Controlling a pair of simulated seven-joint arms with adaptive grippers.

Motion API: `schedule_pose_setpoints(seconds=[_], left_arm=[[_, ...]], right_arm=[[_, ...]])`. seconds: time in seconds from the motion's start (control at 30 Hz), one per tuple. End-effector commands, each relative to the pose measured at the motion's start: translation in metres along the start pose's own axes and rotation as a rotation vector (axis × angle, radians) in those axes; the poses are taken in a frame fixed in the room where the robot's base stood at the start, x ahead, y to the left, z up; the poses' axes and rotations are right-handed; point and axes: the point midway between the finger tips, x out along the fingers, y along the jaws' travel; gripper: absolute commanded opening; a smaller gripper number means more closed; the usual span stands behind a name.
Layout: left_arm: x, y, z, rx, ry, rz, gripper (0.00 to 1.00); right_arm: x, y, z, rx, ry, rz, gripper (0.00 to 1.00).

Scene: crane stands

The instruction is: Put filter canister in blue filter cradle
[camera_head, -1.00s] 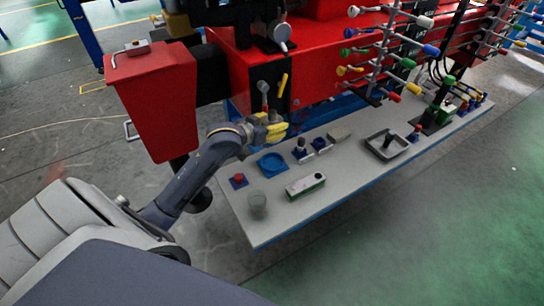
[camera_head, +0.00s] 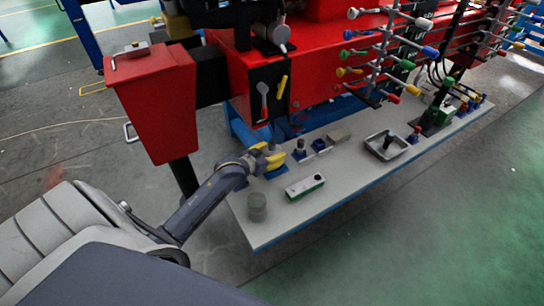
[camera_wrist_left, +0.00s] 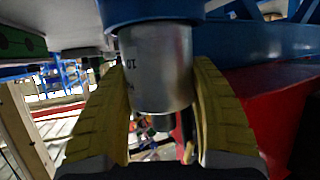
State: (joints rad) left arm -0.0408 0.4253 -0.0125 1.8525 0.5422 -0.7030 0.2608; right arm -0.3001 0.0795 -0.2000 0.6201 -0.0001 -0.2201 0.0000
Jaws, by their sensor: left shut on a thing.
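The filter canister (camera_wrist_left: 158,75), a grey metal cylinder with small dark marking, sits between the two yellow fingers of my left gripper in the left wrist view. My left gripper (camera_head: 268,158) is shut on it. In the head view the gripper is at the blue filter cradle (camera_head: 276,173) and hides most of it; I cannot make out the canister there. In the wrist view the blue round cradle (camera_wrist_left: 150,12) meets the canister's upper end in the picture. I cannot tell how far the canister is inside it. My right gripper is not in view.
A grey-green cylinder (camera_head: 257,207) and a white box (camera_head: 305,186) stand on the bench (camera_head: 350,180) near the cradle. Small blue holders (camera_head: 319,145) and a metal tray (camera_head: 387,146) are farther right. A red machine (camera_head: 320,70) rises behind the bench.

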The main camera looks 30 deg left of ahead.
Motion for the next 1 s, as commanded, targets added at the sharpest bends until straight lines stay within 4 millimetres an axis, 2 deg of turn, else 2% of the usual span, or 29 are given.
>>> schedule_pose_setpoints(seconds=[0.2, 0.67, 0.7, 0.87, 1.0], left_arm=[[0.006, 0.000, 0.013, 0.000, 0.004, 0.000, 0.10], [0.008, -0.001, 0.017, 0.001, 0.004, -0.001, 0.10], [0.008, -0.001, 0.018, 0.001, 0.001, -0.001, 0.62], [0.008, 0.000, 0.018, 0.001, 0.001, -0.001, 0.80], [0.008, 0.000, 0.018, 0.001, 0.001, -0.001, 0.80]], right_arm=[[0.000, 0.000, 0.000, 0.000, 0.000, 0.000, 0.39], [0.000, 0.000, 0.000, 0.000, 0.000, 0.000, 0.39], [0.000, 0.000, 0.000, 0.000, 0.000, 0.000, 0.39], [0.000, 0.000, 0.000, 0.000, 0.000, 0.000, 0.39], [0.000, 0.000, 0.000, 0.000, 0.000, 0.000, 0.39]])
